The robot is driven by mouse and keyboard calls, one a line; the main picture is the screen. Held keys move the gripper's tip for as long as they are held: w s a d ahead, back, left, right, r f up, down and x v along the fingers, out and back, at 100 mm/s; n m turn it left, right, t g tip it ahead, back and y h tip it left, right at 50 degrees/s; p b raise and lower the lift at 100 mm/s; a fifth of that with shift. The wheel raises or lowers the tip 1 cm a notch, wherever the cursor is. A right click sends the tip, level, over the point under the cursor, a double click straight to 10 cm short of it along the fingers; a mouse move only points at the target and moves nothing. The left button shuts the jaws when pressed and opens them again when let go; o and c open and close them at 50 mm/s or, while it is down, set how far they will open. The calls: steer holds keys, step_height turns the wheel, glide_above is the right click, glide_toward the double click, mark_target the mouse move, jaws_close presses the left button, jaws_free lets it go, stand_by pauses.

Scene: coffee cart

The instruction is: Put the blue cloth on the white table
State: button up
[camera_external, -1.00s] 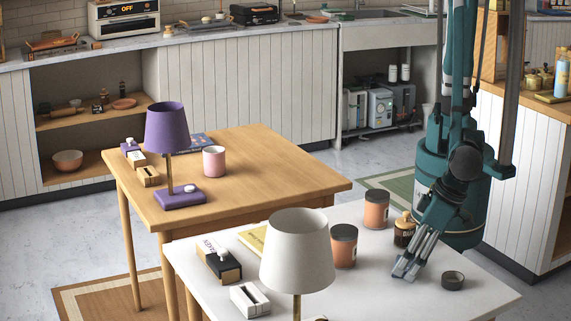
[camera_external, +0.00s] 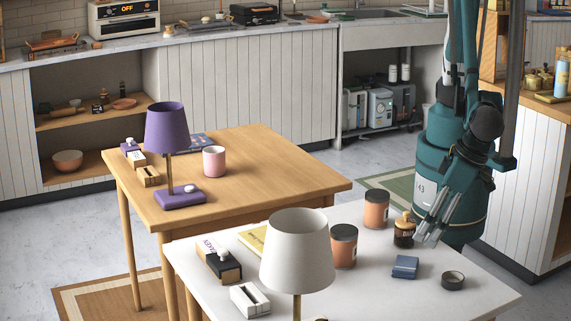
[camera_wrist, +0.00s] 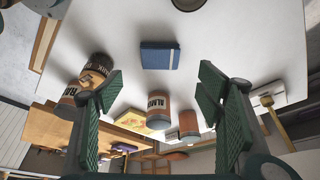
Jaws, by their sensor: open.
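The blue cloth (camera_external: 405,267), a small folded-looking block, lies flat on the white table (camera_external: 375,292), left of a small dark round item. My gripper (camera_external: 432,234) is open and empty, raised above the table's right side, apart from the cloth. In the wrist view its green fingers (camera_wrist: 162,95) are spread wide with nothing between them.
The dark round item (camera_external: 453,280) sits near the table's right edge. A brown jar (camera_external: 404,230) and orange candles (camera_external: 344,246) stand behind the cloth. A white lamp (camera_external: 297,250) stands at the front. A wooden table (camera_external: 260,165) is behind.

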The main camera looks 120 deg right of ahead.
steer(key=shift+s+a+r, duration=0.15)
steer(key=shift+r, duration=0.4)
stand_by(0.5)
steer(key=w+d+r+n+y, duration=0.1)
steer(key=d+r, duration=0.4)
steer(key=d, duration=0.3)
steer(key=w+d+r+n+y, duration=0.1)
steer(key=d+r+n, duration=0.1)
steer(key=d+r, duration=0.5)
steer(key=w+d+r+n, duration=0.1)
steer(key=d+r, duration=0.2)
steer(key=d, duration=0.7)
steer(key=s+d+r+n+t, duration=0.1)
steer(key=s+d, duration=0.2)
steer(key=d, duration=0.5)
steer(key=s+d+r+n+t, duration=0.1)
steer(key=s+d+r+n, duration=0.1)
steer(key=s+d, duration=0.2)
steer(key=s+d+r+n+t+y, duration=0.1)
steer(key=s+d, duration=0.3)
steer(key=d, duration=0.7)
steer(key=shift+s+d+r+n+t, duration=0.25)
steer(key=shift+d+r+n+t, duration=0.1)
steer(key=shift+r+n+t, duration=0.2)
steer(key=shift+f, duration=0.15)
